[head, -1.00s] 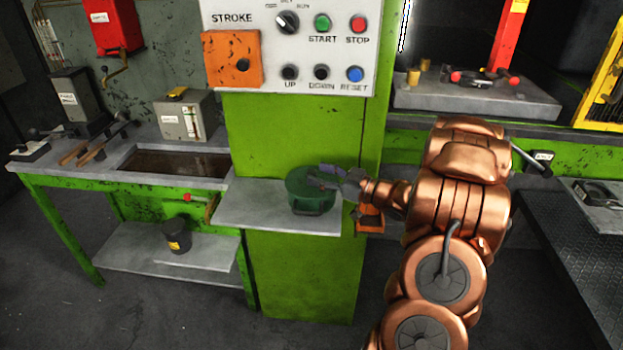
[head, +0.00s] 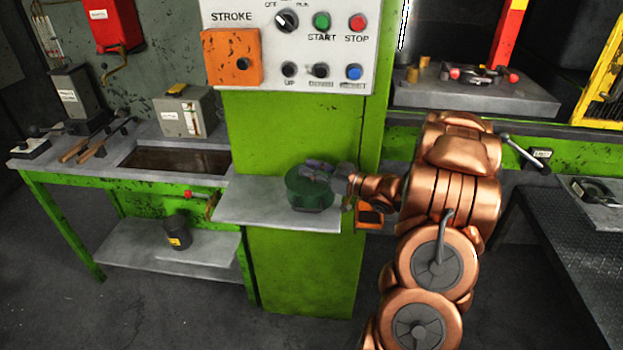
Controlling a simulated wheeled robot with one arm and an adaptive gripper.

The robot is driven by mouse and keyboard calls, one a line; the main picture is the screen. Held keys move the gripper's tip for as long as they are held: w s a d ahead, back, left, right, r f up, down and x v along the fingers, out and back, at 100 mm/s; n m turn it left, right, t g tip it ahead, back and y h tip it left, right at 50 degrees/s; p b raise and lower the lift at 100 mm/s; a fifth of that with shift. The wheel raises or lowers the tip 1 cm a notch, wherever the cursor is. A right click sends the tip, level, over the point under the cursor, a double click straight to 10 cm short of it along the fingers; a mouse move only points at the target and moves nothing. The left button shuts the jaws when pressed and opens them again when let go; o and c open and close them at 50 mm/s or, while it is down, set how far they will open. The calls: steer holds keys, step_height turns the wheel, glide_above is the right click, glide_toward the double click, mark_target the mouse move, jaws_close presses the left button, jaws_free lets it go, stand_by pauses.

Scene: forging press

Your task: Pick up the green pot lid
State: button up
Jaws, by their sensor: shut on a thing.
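A dark green pot (head: 309,194) stands on the small grey shelf (head: 262,212) fixed to the green press column. Its green lid (head: 296,178) is on top or just above it; I cannot tell whether a gap lies between them. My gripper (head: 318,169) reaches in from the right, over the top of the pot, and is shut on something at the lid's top. The fingers hide the lid's knob and part of its upper surface.
A control panel (head: 288,45) with buttons hangs above the shelf. An orange box (head: 370,217) is at the shelf's right end. A workbench (head: 75,168) with tools stands at the left, with a dark can (head: 177,232) on its lower shelf. The shelf's left part is bare.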

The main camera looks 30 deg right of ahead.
jaws_close()
